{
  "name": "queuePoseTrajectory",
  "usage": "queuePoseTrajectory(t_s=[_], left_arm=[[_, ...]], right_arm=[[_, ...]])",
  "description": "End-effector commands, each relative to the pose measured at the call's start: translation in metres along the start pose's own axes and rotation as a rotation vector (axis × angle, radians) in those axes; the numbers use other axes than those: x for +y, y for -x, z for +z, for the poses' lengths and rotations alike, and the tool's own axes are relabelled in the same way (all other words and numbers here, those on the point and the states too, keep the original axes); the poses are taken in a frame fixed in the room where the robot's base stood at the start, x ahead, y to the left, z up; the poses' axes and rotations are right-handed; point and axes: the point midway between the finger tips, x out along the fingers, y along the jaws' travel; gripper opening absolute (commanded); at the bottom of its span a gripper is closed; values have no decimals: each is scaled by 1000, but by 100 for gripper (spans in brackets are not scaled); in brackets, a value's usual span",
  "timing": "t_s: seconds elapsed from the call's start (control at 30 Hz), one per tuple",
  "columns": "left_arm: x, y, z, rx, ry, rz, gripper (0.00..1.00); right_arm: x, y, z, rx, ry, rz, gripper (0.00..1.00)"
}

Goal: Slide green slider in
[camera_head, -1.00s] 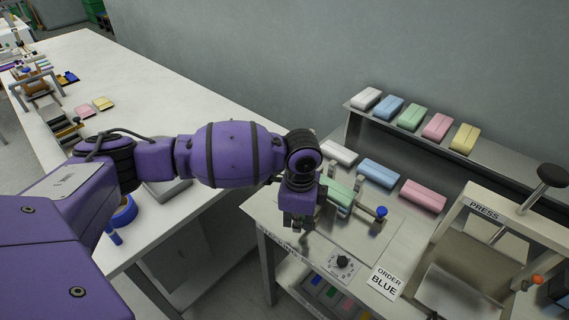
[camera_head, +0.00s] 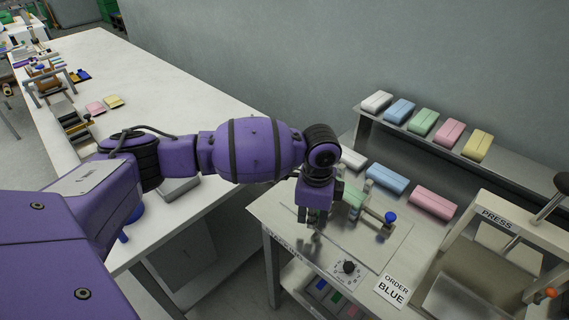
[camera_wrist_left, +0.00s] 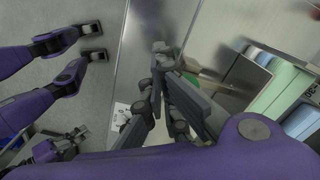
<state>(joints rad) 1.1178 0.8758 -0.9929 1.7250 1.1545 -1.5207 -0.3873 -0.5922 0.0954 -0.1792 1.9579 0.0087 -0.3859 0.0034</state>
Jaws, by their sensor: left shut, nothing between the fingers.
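A green piece (camera_head: 352,195) sits in a small metal fixture on the steel bench, partly hidden by my left wrist. I cannot tell whether this is the slider itself. A blue-topped knob (camera_head: 390,217) stands at the fixture's right end. My left gripper (camera_head: 315,236) points down just left of and in front of the fixture, shut and empty. In the left wrist view its fingers (camera_wrist_left: 161,52) are together beside the fixture, where a thin green edge (camera_wrist_left: 190,74) shows. Contact cannot be made out. My right gripper is not in view.
Coloured blocks lie on the bench behind the fixture, and others on a raised shelf (camera_head: 441,142). A dial (camera_head: 347,268) and an ORDER BLUE card (camera_head: 391,291) are at the front. A press (camera_head: 497,222) stands right. Small coloured pieces lie on the lower shelf.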

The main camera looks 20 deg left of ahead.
Motion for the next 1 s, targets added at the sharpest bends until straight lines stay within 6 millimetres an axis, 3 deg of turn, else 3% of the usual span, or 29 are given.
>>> queuePoseTrajectory(t_s=[1.0], left_arm=[[-29, 1, -16, 1, 1, -5, 0]], right_arm=[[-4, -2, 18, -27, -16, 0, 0]])
